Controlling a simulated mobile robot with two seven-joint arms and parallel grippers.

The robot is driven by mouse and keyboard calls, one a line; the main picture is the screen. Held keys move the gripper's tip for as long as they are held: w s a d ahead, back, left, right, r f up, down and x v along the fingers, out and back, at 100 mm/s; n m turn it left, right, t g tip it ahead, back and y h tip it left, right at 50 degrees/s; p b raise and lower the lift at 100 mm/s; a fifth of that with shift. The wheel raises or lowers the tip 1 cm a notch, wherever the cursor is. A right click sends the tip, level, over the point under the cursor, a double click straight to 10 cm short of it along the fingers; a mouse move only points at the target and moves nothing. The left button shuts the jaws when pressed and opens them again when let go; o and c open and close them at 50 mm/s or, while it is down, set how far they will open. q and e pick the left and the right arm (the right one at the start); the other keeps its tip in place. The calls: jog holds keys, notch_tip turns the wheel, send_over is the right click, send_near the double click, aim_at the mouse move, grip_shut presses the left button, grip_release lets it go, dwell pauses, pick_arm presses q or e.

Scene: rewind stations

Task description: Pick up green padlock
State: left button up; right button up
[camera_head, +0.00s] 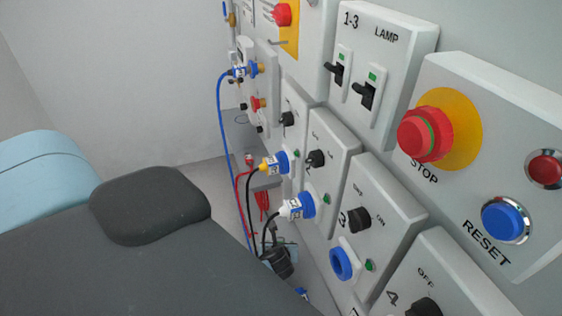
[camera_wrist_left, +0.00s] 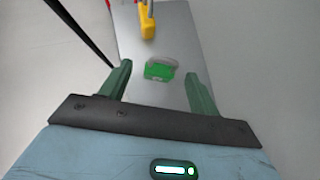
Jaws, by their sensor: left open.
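In the left wrist view, the green padlock (camera_wrist_left: 159,72) lies on a grey metal surface (camera_wrist_left: 182,35), with a greyish part, probably its shackle, at its far side. My left gripper (camera_wrist_left: 158,71) is open, and its two green fingers stand on either side of the padlock in the picture. I see no contact between them, and the gap in depth is hard to judge. In the head view I cannot make out the green padlock, and my left gripper's fingers are hidden. My right gripper is in neither view.
A yellow item with a red part (camera_wrist_left: 147,20) sits beyond the padlock. A black cable (camera_wrist_left: 82,32) crosses at upper left. In the head view, a panel wall with switches, a red stop button (camera_head: 422,135), a blue reset button (camera_head: 503,221) and plugs with hanging cables fills the right side.

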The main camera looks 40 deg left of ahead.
pick_arm(q)
jog(key=x, duration=0.3)
jog(key=shift+f+b, duration=0.15)
jog(key=shift+b, duration=0.25)
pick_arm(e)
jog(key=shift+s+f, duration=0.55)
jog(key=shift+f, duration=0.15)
pick_arm(q)
jog(key=c, duration=1.2)
jog(key=shift+o, duration=0.2)
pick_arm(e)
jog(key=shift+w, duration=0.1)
pick_arm(q)
jog(key=shift+w+r, duration=0.1)
jog(key=shift+r, duration=0.1)
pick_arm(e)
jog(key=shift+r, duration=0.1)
